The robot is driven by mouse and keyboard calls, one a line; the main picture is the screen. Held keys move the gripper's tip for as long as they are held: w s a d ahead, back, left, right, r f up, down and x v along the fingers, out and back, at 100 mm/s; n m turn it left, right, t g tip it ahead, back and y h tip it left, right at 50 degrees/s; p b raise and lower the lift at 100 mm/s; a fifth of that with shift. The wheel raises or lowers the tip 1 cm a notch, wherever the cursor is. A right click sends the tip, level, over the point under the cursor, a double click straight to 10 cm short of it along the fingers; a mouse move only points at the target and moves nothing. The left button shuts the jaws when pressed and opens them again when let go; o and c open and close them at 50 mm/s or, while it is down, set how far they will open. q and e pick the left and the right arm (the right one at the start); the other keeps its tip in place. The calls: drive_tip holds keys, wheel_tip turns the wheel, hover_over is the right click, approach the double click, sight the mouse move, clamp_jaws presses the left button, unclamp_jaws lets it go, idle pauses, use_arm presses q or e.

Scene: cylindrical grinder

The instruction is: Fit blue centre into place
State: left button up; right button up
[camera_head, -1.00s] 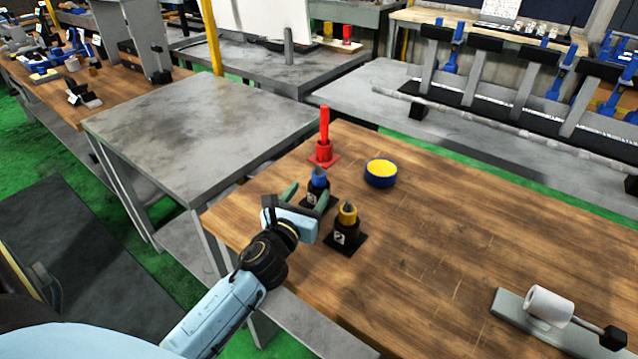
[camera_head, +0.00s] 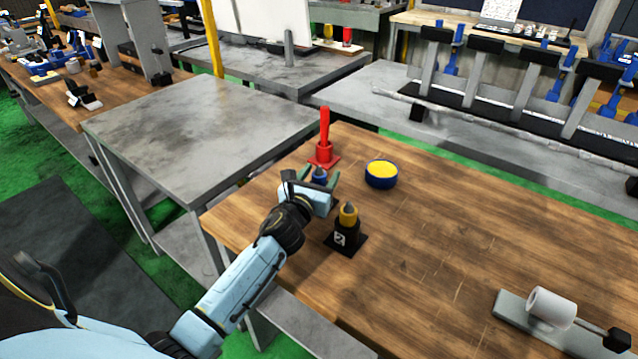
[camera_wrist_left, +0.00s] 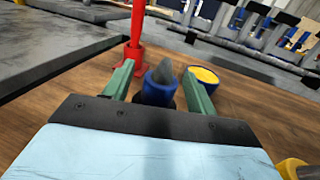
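The blue centre (camera_head: 320,173), a blue sleeve with a grey cone tip, stands upright near the table's left corner; its black holder is mostly hidden by my gripper. It also shows in the left wrist view (camera_wrist_left: 158,90). My left gripper (camera_head: 321,178) has its two green fingers on either side of the blue centre. The wrist view shows the fingers (camera_wrist_left: 160,83) apart, with small gaps beside the blue centre. A yellow centre (camera_head: 348,214) stands in a black holder (camera_head: 345,239) closer to me.
A red post on a red base (camera_head: 324,148) stands just behind the blue centre. A blue dish with yellow inside (camera_head: 381,174) is to its right. A grey stand with a white roller (camera_head: 551,307) lies at the right. The middle of the wooden table (camera_head: 450,240) is clear.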

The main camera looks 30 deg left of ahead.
use_arm(q)
clamp_jaws()
drive_tip(key=shift+r, duration=0.1)
